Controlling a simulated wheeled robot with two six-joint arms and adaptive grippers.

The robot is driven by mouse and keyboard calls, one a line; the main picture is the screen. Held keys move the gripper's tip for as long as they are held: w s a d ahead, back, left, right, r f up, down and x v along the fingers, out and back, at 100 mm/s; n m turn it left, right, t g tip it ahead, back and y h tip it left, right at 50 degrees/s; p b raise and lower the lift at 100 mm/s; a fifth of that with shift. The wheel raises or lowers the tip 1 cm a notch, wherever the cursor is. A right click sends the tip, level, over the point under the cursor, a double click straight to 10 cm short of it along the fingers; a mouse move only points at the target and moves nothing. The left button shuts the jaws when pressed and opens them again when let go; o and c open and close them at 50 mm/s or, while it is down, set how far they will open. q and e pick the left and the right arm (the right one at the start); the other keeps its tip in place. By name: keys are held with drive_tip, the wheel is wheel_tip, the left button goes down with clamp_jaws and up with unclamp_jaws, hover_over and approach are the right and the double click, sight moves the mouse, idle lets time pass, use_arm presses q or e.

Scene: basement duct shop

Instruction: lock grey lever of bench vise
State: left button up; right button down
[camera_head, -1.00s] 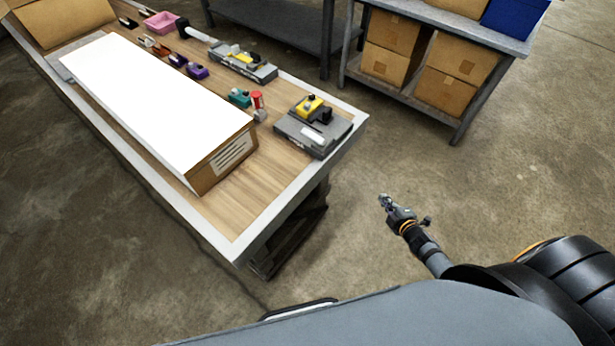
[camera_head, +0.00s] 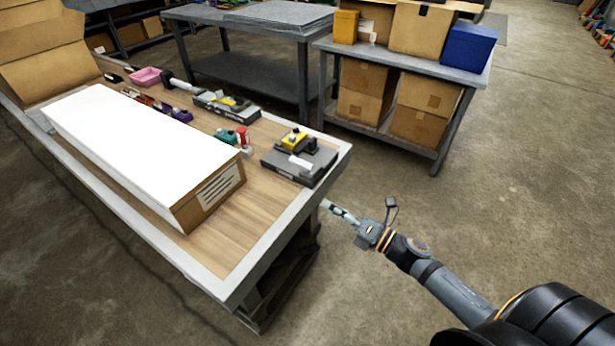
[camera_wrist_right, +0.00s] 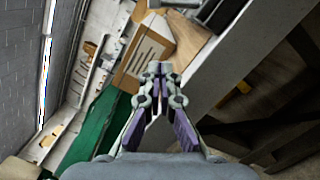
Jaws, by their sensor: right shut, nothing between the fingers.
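A vise-like device (camera_head: 300,160) with a dark grey base, a yellow block and a light grey bar sits on the workbench's near right corner. I cannot tell whether the light grey bar is the lever or how it is set. A grey piece at the top edge of the right wrist view (camera_wrist_right: 217,10) may be part of this device. My right gripper (camera_head: 326,205) is beside the bench's right edge, apart from the device and nearer to me. Its fingers are shut and empty, also in the right wrist view (camera_wrist_right: 160,70). My left gripper is out of view.
The workbench (camera_head: 262,240) also holds a long white-topped box (camera_head: 140,135), a second grey-and-yellow device (camera_head: 227,108), a red-and-teal item (camera_head: 235,138) and a pink bin (camera_head: 146,76). A shelf table with cardboard boxes (camera_head: 420,125) stands behind.

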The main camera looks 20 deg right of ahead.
sight(305, 168)
drive_tip(key=w+a+p, duration=0.1)
drive_tip(key=w, duration=0.2)
drive_tip(key=w+a+r+p, duration=0.1)
drive_tip(key=w, duration=0.2)
drive_tip(key=w+a+r+p, duration=0.1)
drive_tip(key=w, duration=0.3)
drive_tip(key=shift+p, duration=0.35)
drive_tip(key=shift+w+d+r, duration=0.15)
drive_tip(key=shift+w, duration=0.1)
drive_tip(key=shift+w+d+r+m+p, duration=0.1)
drive_tip(key=shift+r+m+p, duration=0.3)
drive_tip(key=shift+p, duration=0.3)
drive_tip(key=w+d+r+m+p, duration=0.1)
drive_tip(key=w+d+m+p, duration=0.3)
drive_tip(key=m, duration=0.3)
drive_tip(key=shift+w+d+r+h+p, duration=0.25)
drive_tip(key=shift+d+h+p, duration=0.15)
drive_tip(key=shift+d+p, duration=0.5)
drive_tip(key=shift+d+r, duration=0.1)
